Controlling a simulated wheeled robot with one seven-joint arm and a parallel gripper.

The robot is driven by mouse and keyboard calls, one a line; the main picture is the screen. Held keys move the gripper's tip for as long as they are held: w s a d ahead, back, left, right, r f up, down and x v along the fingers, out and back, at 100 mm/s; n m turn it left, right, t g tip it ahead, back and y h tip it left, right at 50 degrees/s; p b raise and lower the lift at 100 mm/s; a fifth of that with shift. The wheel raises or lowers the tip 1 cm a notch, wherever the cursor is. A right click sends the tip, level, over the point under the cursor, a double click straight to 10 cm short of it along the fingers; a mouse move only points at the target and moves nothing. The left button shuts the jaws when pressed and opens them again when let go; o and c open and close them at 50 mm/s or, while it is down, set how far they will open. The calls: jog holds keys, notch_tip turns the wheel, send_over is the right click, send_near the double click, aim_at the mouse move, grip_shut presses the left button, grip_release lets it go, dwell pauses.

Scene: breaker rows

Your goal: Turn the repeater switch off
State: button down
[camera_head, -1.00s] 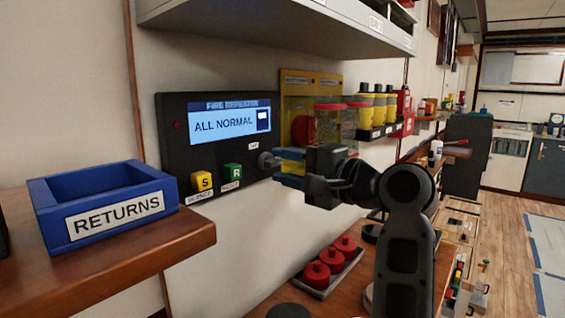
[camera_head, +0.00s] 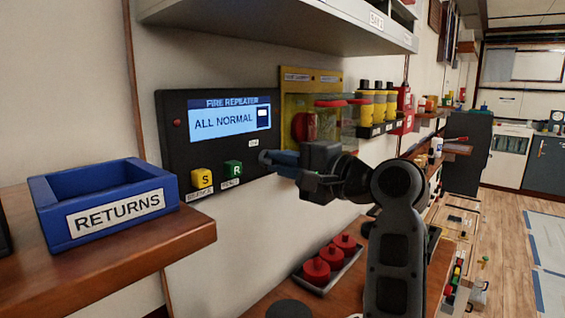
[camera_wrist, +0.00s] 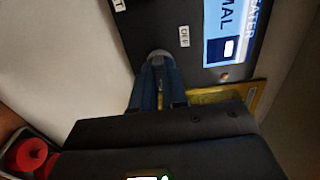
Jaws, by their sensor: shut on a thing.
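The fire repeater panel (camera_head: 220,170) is a black box on the wall, its blue screen (camera_head: 228,122) reading "ALL NORMAL". A small grey round switch knob (camera_head: 263,157) sits at its lower right corner. My gripper (camera_head: 272,158) has its blue fingers shut on this knob, hiding part of it. In the wrist view the fingers (camera_wrist: 156,80) close around the grey knob (camera_wrist: 159,55), below a small label (camera_wrist: 184,37) that seems to read "OFF". The panel (camera_wrist: 160,20) fills the top of that view. Whether the knob has turned cannot be told.
Yellow S (camera_head: 202,178) and green R (camera_head: 233,168) buttons sit left of the knob. A yellow board with a clear cover (camera_head: 312,78) is on the wall just right. A blue RETURNS tray (camera_head: 120,222) stands on a shelf at left. Red knobbed pieces (camera_head: 317,270) lie in a tray below.

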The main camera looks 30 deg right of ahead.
jog(key=shift+d+f+n, duration=0.1)
jog(key=shift+n, duration=0.2)
jog(key=n+b, duration=0.4)
jog(key=n, duration=1.3)
jog(key=shift+n, duration=0.3)
dwell(0.5)
jog(key=c, duration=1.2)
grip_release()
jog(key=shift+o, duration=0.2)
